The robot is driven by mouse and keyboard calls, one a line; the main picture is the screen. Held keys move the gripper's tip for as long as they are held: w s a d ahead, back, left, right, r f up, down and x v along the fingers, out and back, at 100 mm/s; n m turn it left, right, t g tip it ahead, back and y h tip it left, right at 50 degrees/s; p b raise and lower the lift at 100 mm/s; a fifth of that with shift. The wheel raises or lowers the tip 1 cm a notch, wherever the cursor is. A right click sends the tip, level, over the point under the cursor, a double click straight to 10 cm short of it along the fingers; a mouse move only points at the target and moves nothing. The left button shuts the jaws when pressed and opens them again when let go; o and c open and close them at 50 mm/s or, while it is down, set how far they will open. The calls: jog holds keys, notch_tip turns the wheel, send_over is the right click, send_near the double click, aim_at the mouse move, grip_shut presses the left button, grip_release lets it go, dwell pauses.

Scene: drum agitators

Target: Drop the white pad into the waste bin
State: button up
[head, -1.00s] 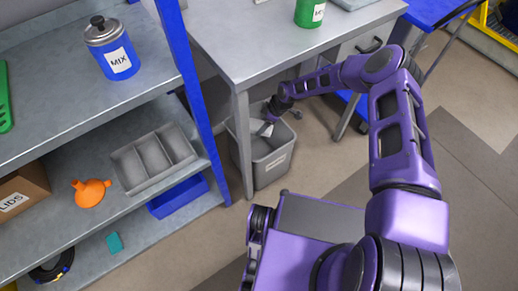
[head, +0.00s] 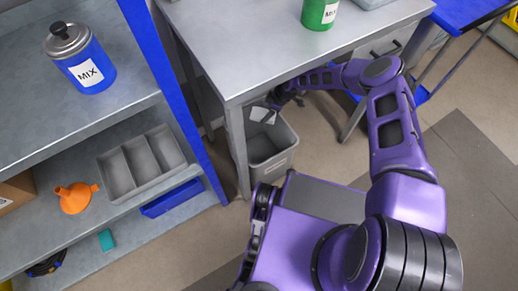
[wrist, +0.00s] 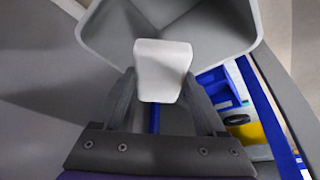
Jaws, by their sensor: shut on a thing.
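The white pad (wrist: 162,70) is held between the two fingers of my gripper (wrist: 160,100), seen in the wrist view. The grey waste bin (wrist: 245,48) opens just beyond the pad there, and the pad overlaps its rim and inside in the picture. In the head view the waste bin (head: 272,163) stands on the floor beside the table leg. My gripper (head: 270,106) is at the bin's far upper edge, under the tabletop. Small white patches show at its tip. The exact height of the pad over the rim is hard to tell.
The grey table (head: 255,50) overhangs my forearm and bears a green MIX can (head: 320,13). A blue-posted shelf (head: 60,140) stands at left with a blue MIX can (head: 82,62), a divided tray (head: 140,165) and an orange funnel (head: 75,198). Floor at lower right is clear.

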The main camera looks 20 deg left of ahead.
notch_tip(320, 180, down, 4)
jog(key=shift+f+b, duration=0.25)
jog(key=shift+b, duration=0.7)
jog(key=o, duration=1.3)
jog(key=shift+c, duration=0.2)
jog(key=shift+r, duration=0.1)
jog(key=p+v, duration=0.1)
jog(key=v, duration=0.6)
jog(key=shift+d+r, duration=0.1)
jog(key=shift+r, duration=0.05)
